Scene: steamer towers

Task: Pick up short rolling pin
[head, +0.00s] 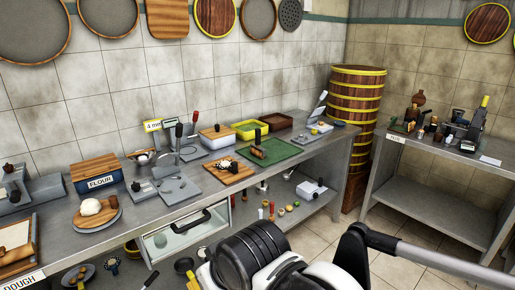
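A small wooden cylinder, which looks like a short rolling pin (258,152), lies on the green mat (285,150) on the long metal counter, and a dark upright handle stands close to it. A longer wooden roller (17,255) lies on a board with a pale dough sheet at the near left end of the counter. I cannot tell for certain which one is the short pin. Parts of my arm show at the bottom centre and right, well apart from both rollers. My gripper's fingers are not visible.
A flour box (98,176), a dough ball (90,207) on a plate, metal tools and a yellow tray (250,129) crowd the counter. A tall wooden steamer tower (355,105) stands in the corner. A second metal table (430,160) is at right. Tiled floor lies between.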

